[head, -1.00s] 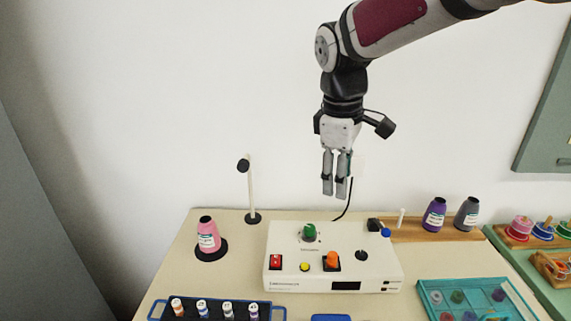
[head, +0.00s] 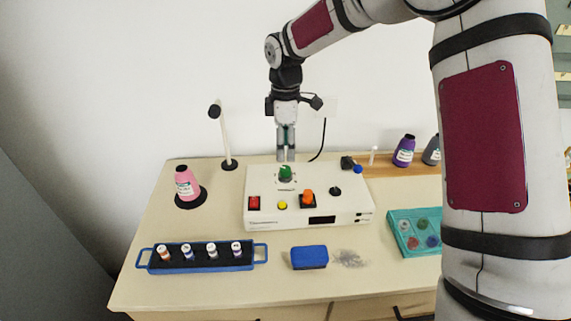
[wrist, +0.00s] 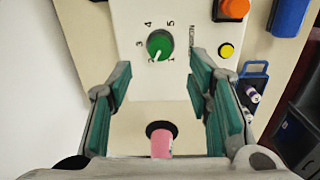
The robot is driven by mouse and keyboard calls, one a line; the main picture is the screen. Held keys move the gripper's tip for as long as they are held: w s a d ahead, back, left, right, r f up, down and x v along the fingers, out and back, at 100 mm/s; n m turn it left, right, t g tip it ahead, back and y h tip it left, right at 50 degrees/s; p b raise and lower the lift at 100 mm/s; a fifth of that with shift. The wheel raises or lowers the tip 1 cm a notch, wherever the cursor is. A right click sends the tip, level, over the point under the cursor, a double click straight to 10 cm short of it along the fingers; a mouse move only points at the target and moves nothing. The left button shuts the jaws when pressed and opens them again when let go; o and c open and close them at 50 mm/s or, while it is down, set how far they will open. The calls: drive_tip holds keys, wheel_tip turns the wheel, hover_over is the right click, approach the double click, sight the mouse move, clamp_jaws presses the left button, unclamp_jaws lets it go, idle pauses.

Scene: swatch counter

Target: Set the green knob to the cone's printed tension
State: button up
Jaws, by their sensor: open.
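The green knob (head: 285,173) is on top of the white control box (head: 262,215), towards its back. In the wrist view the knob (wrist: 160,45) is ringed by printed numbers 1 to 5, and its white pointer line points down-left, close to the 2. My gripper (head: 286,157) is open and points down just above the knob; in the wrist view the knob shows beyond and between the spread fingers. The pink thread cone (head: 187,187) stands on a black round base at the left. Its white label is too small to read.
The box also has a red switch (head: 254,203), a yellow button (head: 282,205), an orange knob (head: 308,197) and a black lever (head: 335,191). A thin post (head: 226,140) stands behind left. A spool tray (head: 202,267) and blue block (head: 309,257) lie in front.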

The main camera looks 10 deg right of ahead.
sight(285, 168)
wheel_tip(285, 168, down, 7)
drive_tip(key=shift+f+p, duration=0.1)
drive_tip(key=shift+p, duration=0.2)
drive_tip(key=shift+c, duration=0.5)
clamp_jaws()
